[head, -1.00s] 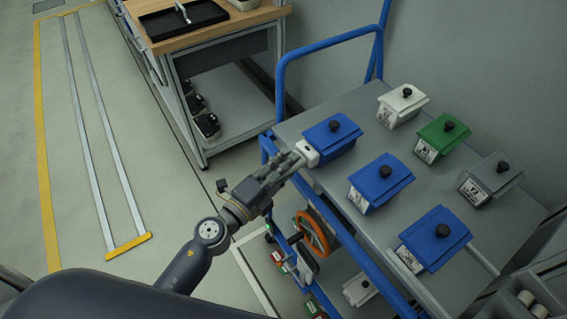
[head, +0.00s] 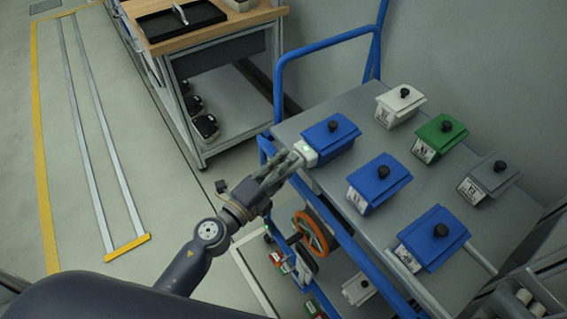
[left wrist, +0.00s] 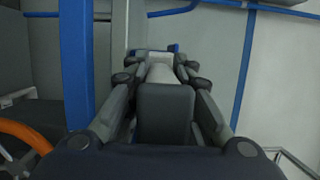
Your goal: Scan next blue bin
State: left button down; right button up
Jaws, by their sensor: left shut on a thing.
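My left gripper (head: 290,162) is shut on a white hand scanner (head: 309,153). A small green light shows on the scanner. Its head is right up against the label end of the far-left blue bin (head: 332,131), covering that bin's label; I cannot tell if they touch. Two more blue bins, the middle one (head: 378,181) and the near one (head: 433,237), stand on the cart with white labels facing left. In the left wrist view the pale scanner (left wrist: 160,70) lies between the fingers. My right gripper is not in view.
The grey-topped blue cart (head: 350,104) also carries a white bin (head: 399,107), a green bin (head: 439,138) and a grey bin (head: 489,179). An orange wheel-like ring (head: 311,233) hangs at the cart's side. A wooden-topped bench (head: 200,33) stands behind; floor at left is clear.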

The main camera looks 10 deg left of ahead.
pick_arm(q)
jog(key=shift+s+a, duration=0.1)
jog(key=shift+s+a+f, duration=0.1)
jog(key=shift+s+a, duration=0.15)
jog(key=s+a+b, duration=0.2)
jog(key=s+a, duration=0.2)
jog(key=shift+s, duration=0.15)
jog(key=shift+s+a+b, duration=0.3)
jog(key=shift+s+a, duration=0.1)
jog(key=shift+s, duration=0.05)
